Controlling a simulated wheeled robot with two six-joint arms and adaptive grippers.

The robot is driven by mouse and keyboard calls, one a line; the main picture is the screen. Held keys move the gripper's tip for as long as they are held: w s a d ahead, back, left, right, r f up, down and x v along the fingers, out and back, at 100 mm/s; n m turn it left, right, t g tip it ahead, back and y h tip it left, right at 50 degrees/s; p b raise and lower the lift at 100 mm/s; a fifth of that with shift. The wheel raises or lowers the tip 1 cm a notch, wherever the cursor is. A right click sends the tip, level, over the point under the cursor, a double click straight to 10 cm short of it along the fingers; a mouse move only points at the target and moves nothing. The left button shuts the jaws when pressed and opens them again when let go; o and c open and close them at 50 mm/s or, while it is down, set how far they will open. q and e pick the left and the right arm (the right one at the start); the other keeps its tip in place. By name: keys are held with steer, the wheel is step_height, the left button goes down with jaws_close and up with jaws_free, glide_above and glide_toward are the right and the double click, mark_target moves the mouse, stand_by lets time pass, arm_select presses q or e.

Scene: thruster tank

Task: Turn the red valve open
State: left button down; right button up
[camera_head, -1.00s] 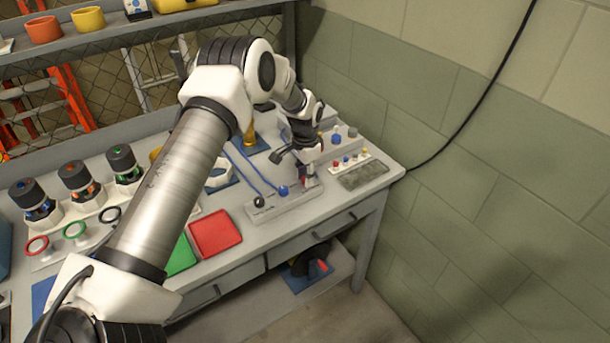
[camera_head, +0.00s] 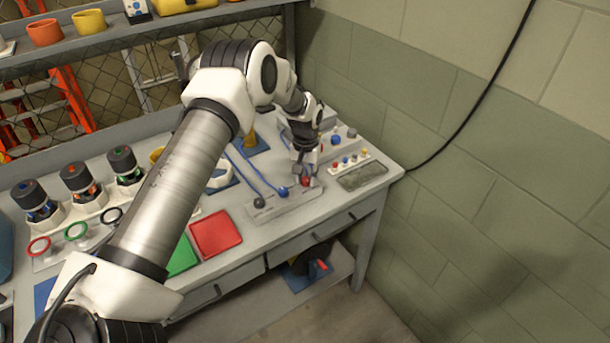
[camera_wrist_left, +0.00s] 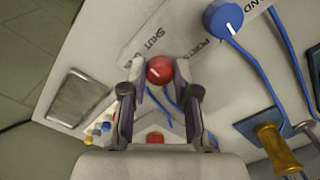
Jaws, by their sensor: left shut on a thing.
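The red valve (camera_head: 306,182) is a small round knob at the right end of a grey panel strip (camera_head: 270,211) on the bench. In the left wrist view the red valve (camera_wrist_left: 160,70) has a white pointer line slanting to the upper left, near the printed word "SHUT". My left gripper (camera_head: 305,174) points down over it. In the wrist view the fingers of my left gripper (camera_wrist_left: 160,76) are on both sides of the knob and shut on it. My right gripper is in neither view.
A blue knob (camera_head: 282,192) with a blue hose stands left of the valve, and a black knob (camera_head: 259,202) further left. Small coloured buttons (camera_head: 350,160) and a grey plate (camera_head: 363,175) lie to the right. Red (camera_head: 215,234) and green (camera_head: 182,257) pads lie nearer the left.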

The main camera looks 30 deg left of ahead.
mark_target(305, 179)
arm_select(q)
steer(key=n, duration=0.4)
steer(key=shift+s+d+f+n+p, duration=0.1)
steer(key=shift+f+n+p, duration=0.05)
steer(key=shift+n+p, duration=0.2)
steer(key=n+p, duration=0.1)
steer(key=n, duration=0.3)
steer(key=shift+n, duration=0.35)
steer(key=shift+f, duration=0.1)
steer(key=c, duration=1.1)
jaws_free()
steer(key=shift+o, duration=1.3)
steer(key=shift+w+a+f, duration=0.1)
steer(key=shift+w+a, duration=0.1)
step_height(305, 179, up, 12)
